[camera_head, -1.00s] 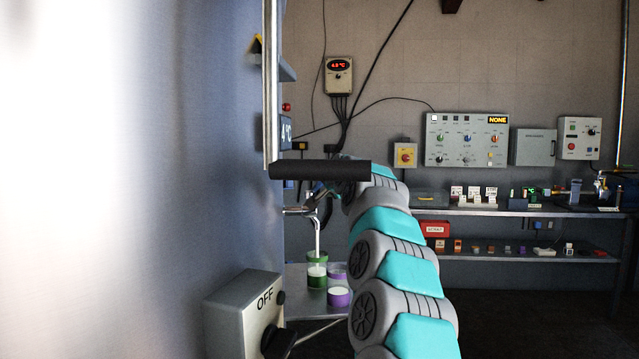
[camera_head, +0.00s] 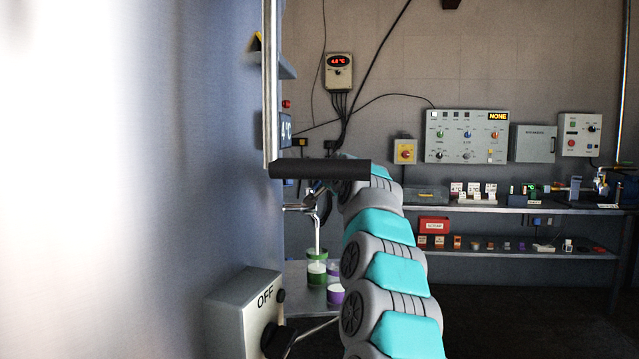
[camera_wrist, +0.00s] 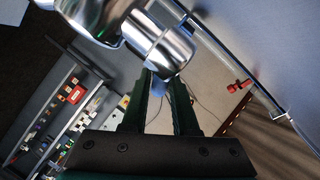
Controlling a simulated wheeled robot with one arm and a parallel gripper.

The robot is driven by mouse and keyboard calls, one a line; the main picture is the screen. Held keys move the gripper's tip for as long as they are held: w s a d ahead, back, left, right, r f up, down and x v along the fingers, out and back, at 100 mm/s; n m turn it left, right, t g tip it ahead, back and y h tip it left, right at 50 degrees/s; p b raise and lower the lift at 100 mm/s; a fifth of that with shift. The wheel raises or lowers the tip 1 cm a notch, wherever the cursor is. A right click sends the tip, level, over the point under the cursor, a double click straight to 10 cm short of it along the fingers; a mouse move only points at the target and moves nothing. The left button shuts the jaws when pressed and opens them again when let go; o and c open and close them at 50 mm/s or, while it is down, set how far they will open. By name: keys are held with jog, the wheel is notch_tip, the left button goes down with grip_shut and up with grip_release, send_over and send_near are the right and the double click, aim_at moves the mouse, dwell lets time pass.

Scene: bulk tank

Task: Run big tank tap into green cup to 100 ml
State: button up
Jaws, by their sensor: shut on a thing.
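The big tank (camera_head: 150,180) fills the left of the head view. Its metal tap (camera_head: 300,208) sticks out to the right, and a white stream runs from it into the green cup (camera_head: 317,280) on a small stand. White liquid shows in the cup; I cannot read its level in ml. My gripper (camera_wrist: 160,88) is shut on the tap's handle (camera_wrist: 158,87), seen between the fingers below the shiny tap body (camera_wrist: 155,45). In the head view the gripper is mostly hidden behind a dark bar and my arm.
A grey OFF switch box (camera_head: 245,310) is in front. Shelves (camera_head: 500,208) with small items line the back wall.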

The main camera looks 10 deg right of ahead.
grip_shut()
dwell(0.8)
